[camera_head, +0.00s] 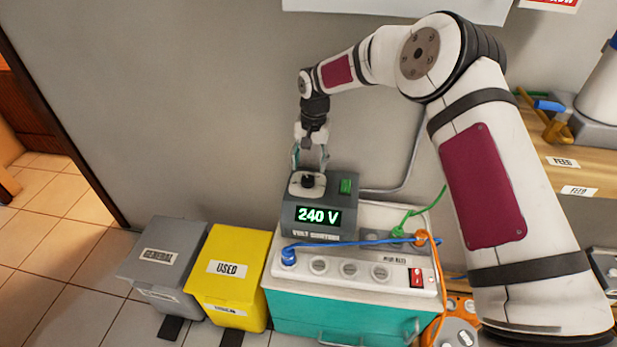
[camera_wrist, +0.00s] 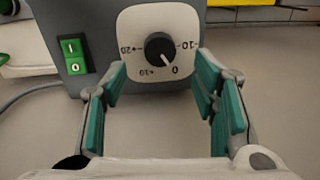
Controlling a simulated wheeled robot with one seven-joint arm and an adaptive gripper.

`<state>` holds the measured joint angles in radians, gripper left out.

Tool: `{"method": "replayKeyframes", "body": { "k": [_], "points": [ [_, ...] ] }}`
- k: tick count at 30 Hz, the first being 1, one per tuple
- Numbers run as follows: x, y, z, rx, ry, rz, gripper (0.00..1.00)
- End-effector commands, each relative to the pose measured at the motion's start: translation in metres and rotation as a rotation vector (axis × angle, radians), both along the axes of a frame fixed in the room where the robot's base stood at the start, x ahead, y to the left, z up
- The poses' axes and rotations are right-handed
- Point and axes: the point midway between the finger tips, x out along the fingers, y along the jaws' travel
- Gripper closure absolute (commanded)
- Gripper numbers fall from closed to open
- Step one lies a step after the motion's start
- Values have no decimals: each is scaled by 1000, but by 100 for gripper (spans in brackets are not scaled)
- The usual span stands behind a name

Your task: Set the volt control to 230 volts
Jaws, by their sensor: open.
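The volt control (camera_head: 318,232) is a dark grey box whose lit green display (camera_head: 318,216) reads 240 V. Its black knob (camera_head: 308,181) sits on a pale dial plate on top. In the wrist view the knob (camera_wrist: 159,46) shows a white pointer line aimed at the 0 mark, with -10, +10 and +20 marks around it. My gripper (camera_head: 309,160) is above the far side of the box, by the knob. In the wrist view my gripper (camera_wrist: 162,72) is open and empty, its teal pads spread to either side below the knob, not touching it.
A green rocker switch (camera_head: 345,186) is beside the dial, also in the wrist view (camera_wrist: 74,56). The box stands on a teal-and-white unit (camera_head: 340,312) with sockets and blue, green and orange cables. Grey (camera_head: 165,252) and yellow (camera_head: 229,270) bins stand left. The wall is close behind.

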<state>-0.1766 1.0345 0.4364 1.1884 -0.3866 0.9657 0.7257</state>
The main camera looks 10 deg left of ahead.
Motion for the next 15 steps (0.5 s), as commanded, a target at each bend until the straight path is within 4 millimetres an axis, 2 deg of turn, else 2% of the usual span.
{"method": "replayKeyframes", "body": {
  "k": [1, 6, 10, 15],
  "points": [
    [0, 0, -13, -1, 4, -1, 46],
    [0, 2, -38, -1, 2, 0, 46],
    [0, 3, -51, -1, 1, 0, 46],
    [0, 3, -56, 0, 0, 0, 46]
  ]
}}
